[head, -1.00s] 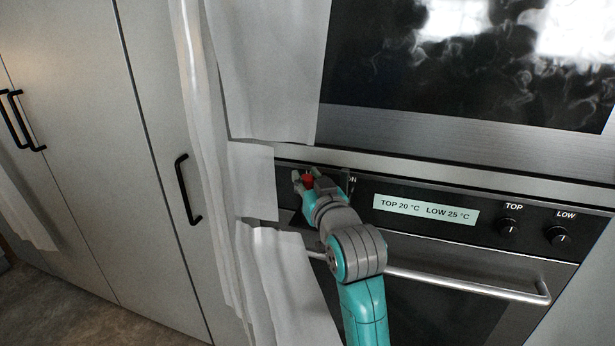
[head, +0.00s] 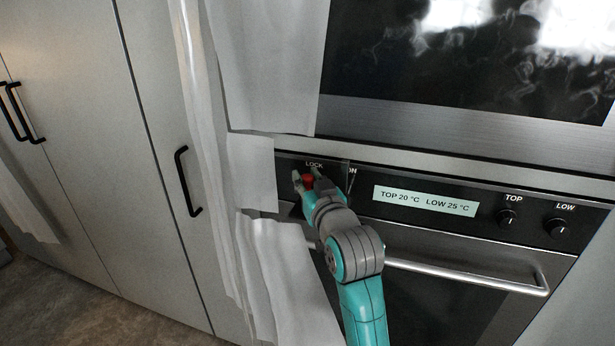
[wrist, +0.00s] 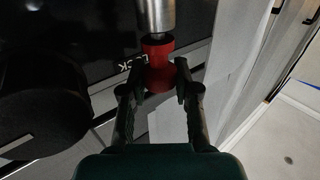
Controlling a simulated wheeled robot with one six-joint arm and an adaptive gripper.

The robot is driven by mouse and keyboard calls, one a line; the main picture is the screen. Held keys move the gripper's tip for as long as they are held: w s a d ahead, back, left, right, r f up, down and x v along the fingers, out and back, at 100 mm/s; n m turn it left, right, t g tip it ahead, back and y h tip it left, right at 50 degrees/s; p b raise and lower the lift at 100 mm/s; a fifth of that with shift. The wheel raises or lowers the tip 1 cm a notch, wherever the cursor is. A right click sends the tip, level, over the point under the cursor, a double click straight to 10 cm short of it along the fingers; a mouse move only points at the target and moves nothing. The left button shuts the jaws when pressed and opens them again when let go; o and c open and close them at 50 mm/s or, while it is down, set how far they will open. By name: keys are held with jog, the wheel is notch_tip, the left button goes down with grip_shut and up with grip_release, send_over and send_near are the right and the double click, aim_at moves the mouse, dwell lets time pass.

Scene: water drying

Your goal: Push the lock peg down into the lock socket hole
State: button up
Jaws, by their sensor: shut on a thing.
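The lock peg (head: 308,182) shows as a small red part in front of the oven panel, just below the LOCK label (head: 314,165). In the wrist view the red peg (wrist: 158,62) is spool-shaped, with a silvery metal cylinder (wrist: 155,14) at its far end. My gripper (head: 304,184) is shut on the red peg; in the wrist view its fingers (wrist: 158,76) stand on either side of it. The lock socket hole cannot be made out, so I cannot tell whether the peg is in it.
White cloths (head: 250,172) hang close to the left of my gripper. The oven handle (head: 465,275) runs below the panel. A display (head: 424,201) and two knobs (head: 507,217) lie to the right. A black knob (wrist: 42,102) is close at left in the wrist view.

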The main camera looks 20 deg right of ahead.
aim_at(308, 177)
jog(key=shift+f, duration=0.4)
jog(key=o, duration=1.1)
jog(key=shift+o, duration=0.2)
jog(key=shift+r, duration=0.1)
notch_tip(308, 177, up, 10)
jog(key=shift+f, duration=0.1)
